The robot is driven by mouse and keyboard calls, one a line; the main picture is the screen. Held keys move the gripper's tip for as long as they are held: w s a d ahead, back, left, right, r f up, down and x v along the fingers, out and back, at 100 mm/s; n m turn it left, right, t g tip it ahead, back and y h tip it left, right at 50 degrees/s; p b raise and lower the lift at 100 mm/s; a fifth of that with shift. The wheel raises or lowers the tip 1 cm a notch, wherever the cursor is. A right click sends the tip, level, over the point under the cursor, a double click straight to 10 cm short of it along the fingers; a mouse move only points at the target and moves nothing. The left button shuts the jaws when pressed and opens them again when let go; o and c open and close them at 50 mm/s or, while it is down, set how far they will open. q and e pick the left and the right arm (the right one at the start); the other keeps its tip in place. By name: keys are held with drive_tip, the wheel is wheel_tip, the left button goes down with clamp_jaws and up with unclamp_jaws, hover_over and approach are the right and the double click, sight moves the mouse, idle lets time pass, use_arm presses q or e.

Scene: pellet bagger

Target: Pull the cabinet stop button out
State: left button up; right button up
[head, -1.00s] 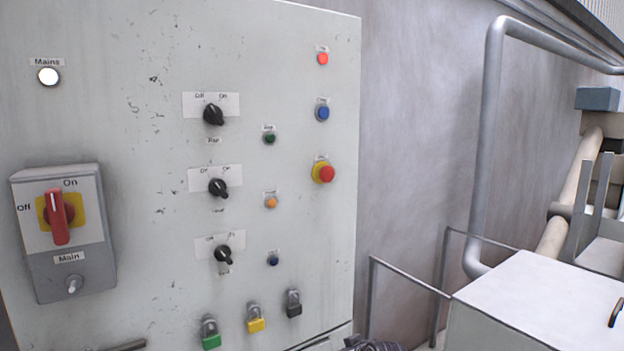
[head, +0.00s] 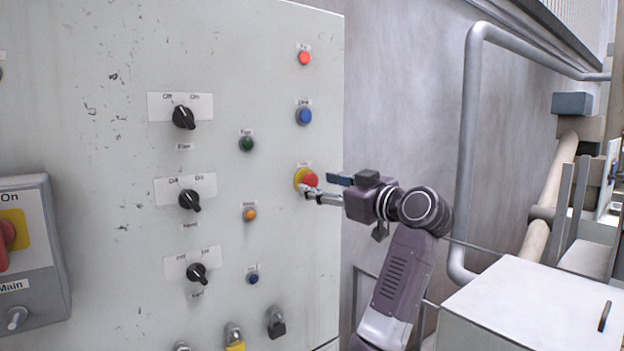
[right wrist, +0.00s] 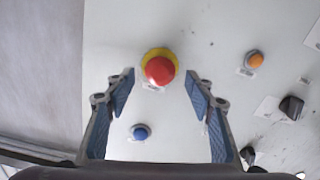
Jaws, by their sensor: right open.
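The cabinet stop button (head: 311,180) is a red mushroom head on a yellow collar, on the right part of the grey cabinet face. In the right wrist view, the stop button (right wrist: 159,70) lies centred between the fingertips and slightly beyond them. My right gripper (head: 319,187) is open, with its blue-padded fingers pointing at the cabinet. In the head view its fingertips overlap the lower right edge of the button; I cannot tell whether they touch it. Nothing is held. My left gripper is out of view.
A blue button (head: 304,116) and a red lamp (head: 305,58) sit above the stop button. Black rotary switches (head: 184,117), a green button (head: 247,144) and an orange one (head: 250,214) are to the left. Padlocks (head: 276,323) hang below. A white box (head: 530,310) stands right.

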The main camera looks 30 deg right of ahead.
sight(312, 182)
drive_tip(key=shift+w+a+p, duration=0.1)
drive_tip(key=shift+w+p, duration=0.25)
drive_tip(key=shift+w, duration=1.2)
drive_tip(key=shift+c, duration=0.6)
